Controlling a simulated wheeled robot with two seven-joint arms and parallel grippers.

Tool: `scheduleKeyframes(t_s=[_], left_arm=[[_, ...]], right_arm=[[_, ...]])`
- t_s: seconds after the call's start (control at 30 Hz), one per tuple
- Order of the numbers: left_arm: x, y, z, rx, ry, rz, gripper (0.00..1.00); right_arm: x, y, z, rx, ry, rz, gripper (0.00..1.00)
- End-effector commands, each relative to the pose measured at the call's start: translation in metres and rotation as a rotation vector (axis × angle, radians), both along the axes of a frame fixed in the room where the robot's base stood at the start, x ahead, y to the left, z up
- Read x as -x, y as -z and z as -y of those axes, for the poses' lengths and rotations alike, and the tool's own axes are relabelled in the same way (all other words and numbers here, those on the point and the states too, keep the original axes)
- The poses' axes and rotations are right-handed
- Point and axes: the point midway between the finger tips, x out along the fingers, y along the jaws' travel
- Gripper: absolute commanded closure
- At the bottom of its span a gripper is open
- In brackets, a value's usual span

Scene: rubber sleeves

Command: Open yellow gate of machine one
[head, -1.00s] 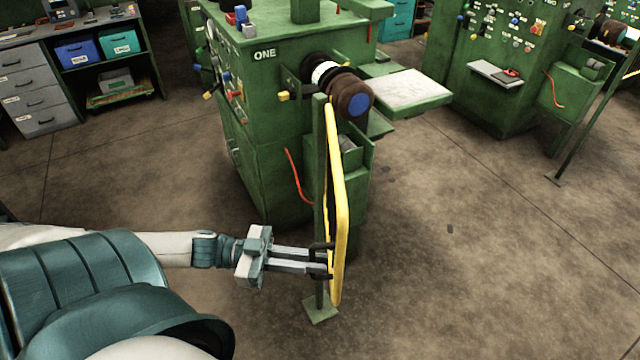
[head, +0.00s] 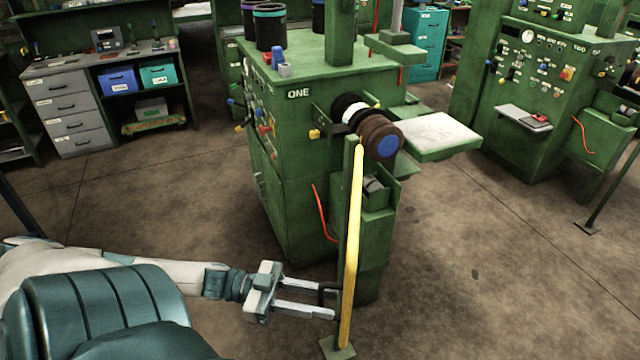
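Machine one (head: 300,150) is the green machine marked ONE, in the middle of the head view. Its yellow gate (head: 353,240) hangs at a green post and shows almost edge-on, as a narrow upright bar. My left gripper (head: 335,302) is at the lower part of the gate, on its left side. Its two fingers are spread apart, with a dark handle (head: 326,291) close to the upper fingertip. I cannot tell whether the fingers touch the handle. My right gripper is not in view.
A brown roller with a blue end (head: 387,147) and a light side table (head: 436,137) stick out from machine one. Machine two (head: 540,90) stands at the right. Grey drawers (head: 68,115) are at the back left. The floor at the right front is clear.

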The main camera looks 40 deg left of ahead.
Motion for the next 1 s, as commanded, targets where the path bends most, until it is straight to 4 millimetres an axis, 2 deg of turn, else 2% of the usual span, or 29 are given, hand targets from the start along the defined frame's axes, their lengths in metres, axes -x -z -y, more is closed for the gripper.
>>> scheduleKeyframes(t_s=[0.33,0.53,1.0], left_arm=[[0.000,-0.001,-0.001,0.001,0.000,0.002,0.71],[0.006,0.000,-0.009,0.001,0.000,0.001,0.71],[0.036,0.001,-0.056,-0.001,0.000,-0.002,0.71]], right_arm=[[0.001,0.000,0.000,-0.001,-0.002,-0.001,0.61],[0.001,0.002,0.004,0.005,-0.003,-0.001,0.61],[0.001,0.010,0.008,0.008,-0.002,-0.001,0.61]])
